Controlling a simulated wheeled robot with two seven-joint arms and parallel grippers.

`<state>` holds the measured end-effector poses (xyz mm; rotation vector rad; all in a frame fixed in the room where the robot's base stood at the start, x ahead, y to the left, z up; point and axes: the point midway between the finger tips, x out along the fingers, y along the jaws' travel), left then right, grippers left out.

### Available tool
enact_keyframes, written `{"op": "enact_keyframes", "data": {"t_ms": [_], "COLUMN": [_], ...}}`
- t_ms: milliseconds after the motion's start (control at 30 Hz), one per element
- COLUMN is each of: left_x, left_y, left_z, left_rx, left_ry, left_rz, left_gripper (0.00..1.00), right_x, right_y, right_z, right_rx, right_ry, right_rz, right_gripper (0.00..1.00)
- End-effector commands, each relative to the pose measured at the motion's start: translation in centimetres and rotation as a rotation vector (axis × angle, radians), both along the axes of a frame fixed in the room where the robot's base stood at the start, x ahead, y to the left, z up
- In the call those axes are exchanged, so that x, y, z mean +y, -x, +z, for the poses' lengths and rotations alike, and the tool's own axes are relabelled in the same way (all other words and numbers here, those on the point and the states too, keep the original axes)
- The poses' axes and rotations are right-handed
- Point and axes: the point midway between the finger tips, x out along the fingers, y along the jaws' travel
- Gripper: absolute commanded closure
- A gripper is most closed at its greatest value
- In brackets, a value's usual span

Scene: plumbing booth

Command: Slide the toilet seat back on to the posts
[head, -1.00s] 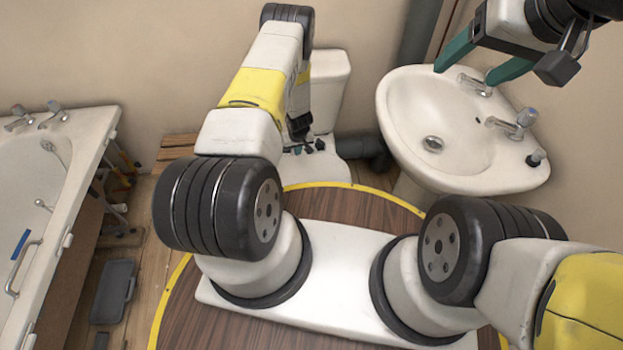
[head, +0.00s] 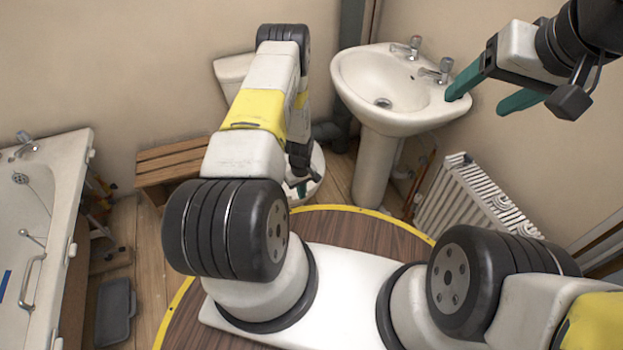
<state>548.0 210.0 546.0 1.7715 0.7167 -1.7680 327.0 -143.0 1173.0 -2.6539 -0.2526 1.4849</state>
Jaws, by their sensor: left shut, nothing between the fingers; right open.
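The white toilet stands at the back, largely hidden behind my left arm. Part of its cistern (head: 232,70) shows left of the arm, and a rounded white part of the pan or seat (head: 317,168) shows right of it. I cannot tell seat from pan here, and the posts are hidden. My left gripper (head: 302,188) is small and partly covered by its arm; it is shut and empty, over or in front of that white part. My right gripper (head: 478,102) has green fingers spread apart, empty, in the air at the upper right, overlapping the basin's right edge in the picture.
A pedestal basin (head: 400,118) with two taps stands right of the toilet. A white radiator (head: 470,200) is further right. A wooden slatted stool (head: 170,160) stands left of the toilet, with the bath (head: 70,165) at far left. A grey tray (head: 115,310) lies on the floor.

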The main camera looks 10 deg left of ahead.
Motion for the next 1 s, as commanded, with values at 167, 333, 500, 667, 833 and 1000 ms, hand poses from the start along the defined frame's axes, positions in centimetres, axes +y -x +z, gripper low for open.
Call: {"op": "enact_keyframes", "data": {"t_ms": [167,333,500,667,833,1000], "left_x": [0.0,0.0,0.0,1.4,2.4,2.8], "left_y": [0.2,0.3,0.2,-1.3,-2.5,-2.8], "left_z": [-1.9,-5.4,-9.1,-9.9,-10.0,-9.9], "left_rx": [0.004,0.005,0.003,-0.003,0.000,0.001], "left_ry": [0.001,0.001,0.000,0.000,0.000,0.000], "left_rz": [0.003,0.003,0.003,0.007,0.003,0.002], "left_gripper": [1.00,1.00,1.00,1.00,1.00,1.00], "right_x": [0.0,0.0,0.0,0.0,0.0,0.0], "right_y": [0.0,0.0,0.0,0.0,0.0,0.0], "right_z": [0.0,0.0,0.0,0.0,0.0,0.0], "right_rx": [0.001,0.000,0.000,0.000,0.000,0.000], "right_ry": [0.000,0.000,0.000,0.000,0.000,0.000], "right_rz": [0.000,0.000,0.000,0.000,0.000,0.000], "right_gripper": [0.31,0.31,0.31,0.31,0.31,0.31]}}
